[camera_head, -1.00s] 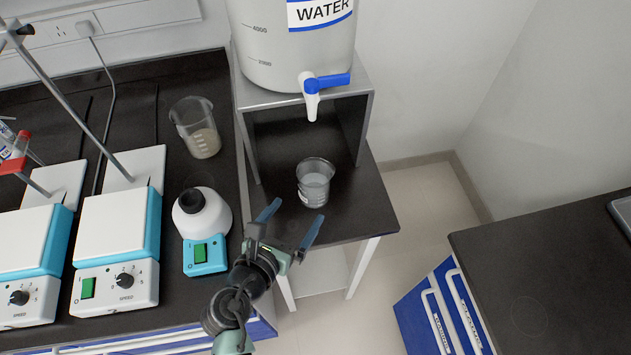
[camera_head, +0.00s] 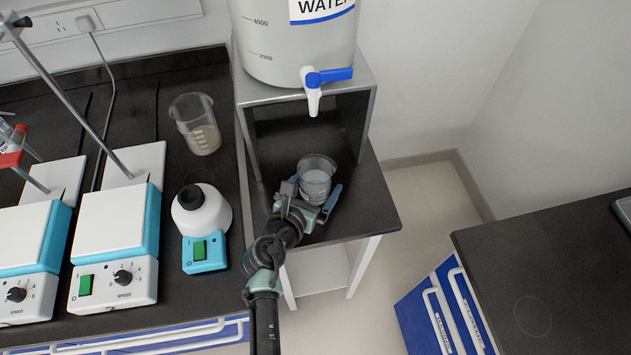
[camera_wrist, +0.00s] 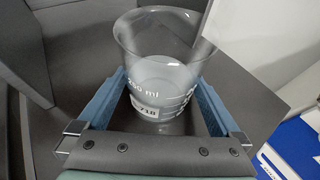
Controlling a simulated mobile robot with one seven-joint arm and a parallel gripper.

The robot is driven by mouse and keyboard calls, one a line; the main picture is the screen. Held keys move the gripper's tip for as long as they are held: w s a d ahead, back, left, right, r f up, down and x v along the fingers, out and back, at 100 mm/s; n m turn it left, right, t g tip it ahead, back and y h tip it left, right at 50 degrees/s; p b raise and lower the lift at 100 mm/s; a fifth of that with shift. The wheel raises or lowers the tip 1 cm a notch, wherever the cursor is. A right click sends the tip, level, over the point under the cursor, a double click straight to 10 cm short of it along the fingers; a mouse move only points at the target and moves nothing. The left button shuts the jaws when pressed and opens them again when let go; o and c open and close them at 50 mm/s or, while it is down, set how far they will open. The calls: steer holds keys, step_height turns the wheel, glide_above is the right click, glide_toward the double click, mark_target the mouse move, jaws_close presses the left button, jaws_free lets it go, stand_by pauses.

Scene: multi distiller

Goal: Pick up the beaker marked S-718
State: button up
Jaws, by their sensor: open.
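A clear glass beaker (camera_head: 316,181) with cloudy liquid stands upright on the dark side table, below the water tank's tap. In the wrist view my gripper (camera_wrist: 160,105) has one finger left and one right of the beaker's lower part. I cannot tell if either finger touches the glass.
A water tank (camera_head: 290,50) with a blue-handled tap (camera_head: 325,78) stands on a grey open-front stand (camera_head: 368,95) behind the beaker. Another beaker (camera_head: 195,125), a white-and-blue device (camera_head: 203,225) and hotplates (camera_head: 118,235) are left. A dark counter (camera_head: 550,265) stands right.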

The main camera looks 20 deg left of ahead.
steer(key=c, duration=1.4)
jaws_close()
steer(key=shift+r, duration=0.1)
